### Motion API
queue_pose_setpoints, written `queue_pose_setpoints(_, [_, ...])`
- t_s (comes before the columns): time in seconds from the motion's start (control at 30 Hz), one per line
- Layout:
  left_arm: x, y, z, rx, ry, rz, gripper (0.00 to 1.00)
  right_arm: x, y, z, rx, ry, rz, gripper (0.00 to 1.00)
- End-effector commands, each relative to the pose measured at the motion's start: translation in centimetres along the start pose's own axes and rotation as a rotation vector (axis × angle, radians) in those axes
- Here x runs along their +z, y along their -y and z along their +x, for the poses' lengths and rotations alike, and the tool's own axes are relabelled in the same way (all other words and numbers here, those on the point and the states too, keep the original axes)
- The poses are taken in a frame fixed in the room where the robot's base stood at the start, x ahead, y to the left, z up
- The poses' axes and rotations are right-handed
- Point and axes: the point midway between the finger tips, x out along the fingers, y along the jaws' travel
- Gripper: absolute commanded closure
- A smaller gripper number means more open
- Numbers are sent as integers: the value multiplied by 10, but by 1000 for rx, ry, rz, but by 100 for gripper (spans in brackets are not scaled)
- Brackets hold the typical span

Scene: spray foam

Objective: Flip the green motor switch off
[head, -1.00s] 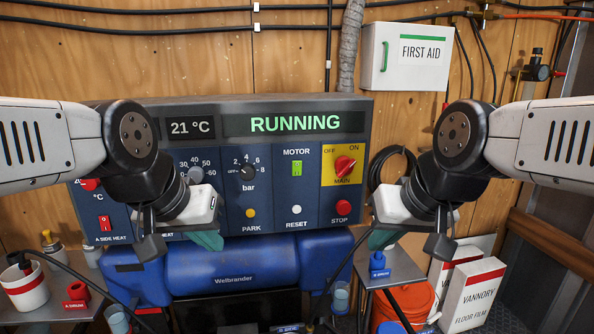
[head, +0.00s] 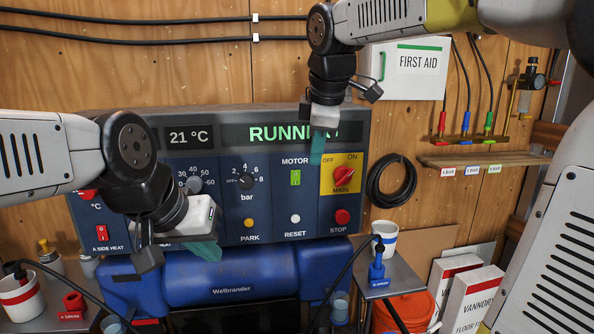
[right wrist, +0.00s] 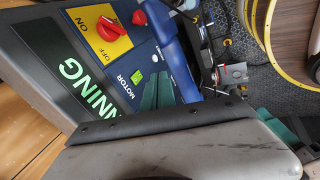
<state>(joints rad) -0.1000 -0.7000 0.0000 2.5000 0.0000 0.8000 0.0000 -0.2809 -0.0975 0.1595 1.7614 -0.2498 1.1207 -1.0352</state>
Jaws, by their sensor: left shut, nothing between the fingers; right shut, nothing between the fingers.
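The green motor switch (head: 295,178) sits under the MOTOR label on the blue control panel (head: 270,205). It also shows in the right wrist view (right wrist: 137,77), close to my teal fingertips. My right gripper (head: 317,158) is shut and empty, pointing down in front of the panel's upper part. Its tips are just above and right of the switch; whether they touch the panel I cannot tell. The display (head: 262,134) reads RUNNING, its end partly hidden by this gripper. My left gripper (head: 206,250) is shut and empty at the panel's lower left.
The red MAIN knob (head: 344,174) on its yellow plate and the red STOP button (head: 342,217) are right of the switch. The white RESET button (head: 295,219) is below it. A first aid box (head: 405,70) hangs upper right.

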Motion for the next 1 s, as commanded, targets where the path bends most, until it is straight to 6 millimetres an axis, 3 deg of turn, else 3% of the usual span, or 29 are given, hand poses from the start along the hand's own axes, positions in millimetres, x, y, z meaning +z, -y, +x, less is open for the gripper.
queue_pose_setpoints(0.2, [0,0,0,0,0,0,100,-25,-23,3,-8,11,-204,100])
queue_pose_setpoints(0.67, [0,0,0,0,0,0,100,-26,-25,6,-9,13,-228,100])
queue_pose_setpoints(0.83, [0,0,0,0,0,0,100,-26,-24,26,-11,13,-227,100])
queue_pose_setpoints(1.0, [0,0,0,0,0,0,100,-25,-24,62,-13,14,-226,100])
